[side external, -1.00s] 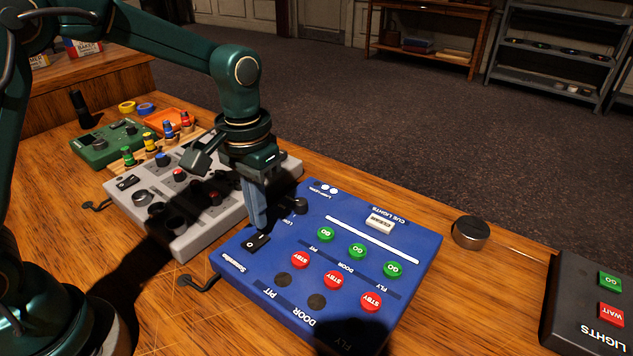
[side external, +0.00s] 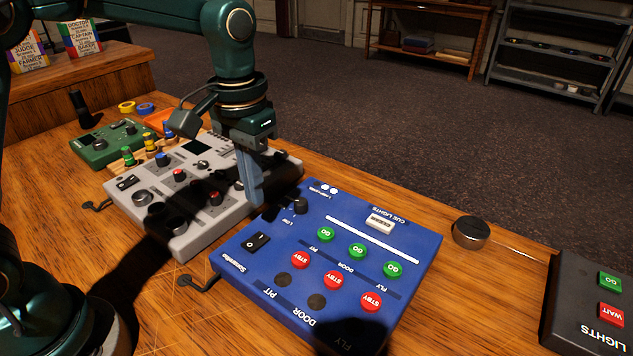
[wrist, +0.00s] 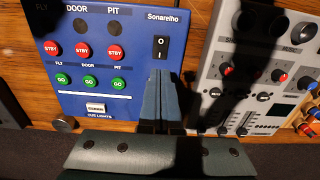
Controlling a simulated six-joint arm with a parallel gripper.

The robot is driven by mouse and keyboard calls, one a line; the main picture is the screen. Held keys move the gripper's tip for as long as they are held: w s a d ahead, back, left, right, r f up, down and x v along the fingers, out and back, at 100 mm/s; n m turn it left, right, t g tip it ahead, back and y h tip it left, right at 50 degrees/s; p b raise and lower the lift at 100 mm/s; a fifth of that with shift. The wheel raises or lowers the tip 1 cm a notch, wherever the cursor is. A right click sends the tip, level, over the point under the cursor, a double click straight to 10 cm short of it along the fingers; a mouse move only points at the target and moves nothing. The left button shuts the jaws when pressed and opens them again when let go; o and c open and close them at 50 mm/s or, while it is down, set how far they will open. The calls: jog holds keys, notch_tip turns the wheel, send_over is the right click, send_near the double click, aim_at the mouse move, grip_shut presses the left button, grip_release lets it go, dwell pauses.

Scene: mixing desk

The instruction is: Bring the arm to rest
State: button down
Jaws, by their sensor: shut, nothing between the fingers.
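My gripper (side external: 256,202) is shut and empty, pointing down above the left edge of the blue cue-light panel (side external: 430,236), by the gap to the grey mixer. In the wrist view its closed fingers (wrist: 161,76) show over the panel's edge beside the black rocker switch (wrist: 160,47). The switch also shows in the side view (side external: 257,243), clear of the fingertips. The panel has green GO buttons (side external: 358,251), red STBY buttons (side external: 334,279) and a black knob (side external: 299,205) right of the fingers.
The grey mixer (side external: 125,198) lies left of the panel, with a green device (side external: 97,152) behind it. A round metal knob (side external: 471,232) and a dark LIGHTS box (side external: 570,300) stand to the right. Bare wood lies between them and the panel.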

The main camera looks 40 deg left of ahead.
jog(key=s+a+r+t, duration=0.2)
jog(key=s+r+t, duration=0.1)
jog(key=s+r, duration=0.3)
jog(key=s+f+t, duration=0.2)
jog(key=s, duration=0.5)
jog(key=shift+s+a+f, duration=0.15)
jog(key=shift+s+a, duration=0.1)
jog(key=shift+a, duration=0.2)
